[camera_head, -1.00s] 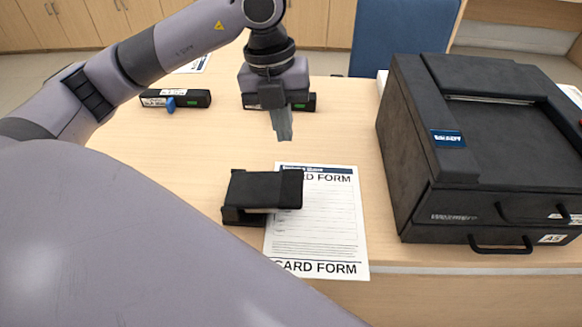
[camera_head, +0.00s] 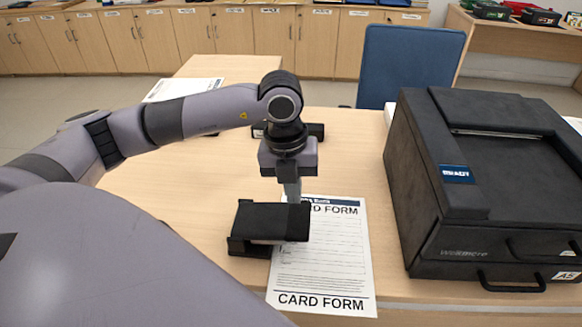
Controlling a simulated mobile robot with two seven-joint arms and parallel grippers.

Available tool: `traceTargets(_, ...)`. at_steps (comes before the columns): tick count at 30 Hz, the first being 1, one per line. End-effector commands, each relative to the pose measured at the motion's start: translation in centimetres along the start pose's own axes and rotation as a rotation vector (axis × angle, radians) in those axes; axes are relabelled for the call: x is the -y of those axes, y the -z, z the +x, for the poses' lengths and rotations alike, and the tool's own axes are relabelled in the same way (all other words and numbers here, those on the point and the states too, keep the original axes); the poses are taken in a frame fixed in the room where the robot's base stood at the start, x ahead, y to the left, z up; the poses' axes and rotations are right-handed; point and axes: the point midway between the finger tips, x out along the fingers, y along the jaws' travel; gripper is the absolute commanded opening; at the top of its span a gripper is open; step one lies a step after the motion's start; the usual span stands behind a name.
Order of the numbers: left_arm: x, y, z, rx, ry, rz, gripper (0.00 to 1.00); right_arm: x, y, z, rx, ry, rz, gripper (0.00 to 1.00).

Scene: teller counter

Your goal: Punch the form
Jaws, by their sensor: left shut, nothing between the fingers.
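The card form (camera_head: 335,260) lies flat on the desk, with its upper left part under the black hole punch (camera_head: 268,222). My left gripper (camera_head: 293,197) points down, shut and empty, just behind the punch and over the form's top edge. Its fingertips are partly hidden behind the punch's top, so I cannot tell whether they touch it. My right gripper is not in view.
A large black printer (camera_head: 480,190) stands to the right of the form. A dark device (camera_head: 316,130) lies behind my left gripper. A paper sheet (camera_head: 185,89) lies at the back left, and a blue chair (camera_head: 408,65) stands behind the desk.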

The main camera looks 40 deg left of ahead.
Motion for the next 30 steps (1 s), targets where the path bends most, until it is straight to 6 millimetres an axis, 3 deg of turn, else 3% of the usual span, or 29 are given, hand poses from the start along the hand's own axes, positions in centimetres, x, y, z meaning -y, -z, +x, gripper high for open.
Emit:
traceTargets(3,-0.1,0.1,2.3,-0.003,-0.003,-0.001,0.00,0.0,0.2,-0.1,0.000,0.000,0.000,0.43)
traceTargets(9,0.0,0.0,4.6,-0.002,-0.001,-0.001,0.00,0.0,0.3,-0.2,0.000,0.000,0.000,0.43)
traceTargets(24,0.0,0.0,5.3,0.000,0.001,0.001,0.00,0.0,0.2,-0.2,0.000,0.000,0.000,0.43)
traceTargets(30,0.3,0.0,6.6,0.000,0.002,0.001,0.00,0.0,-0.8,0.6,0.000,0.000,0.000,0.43)
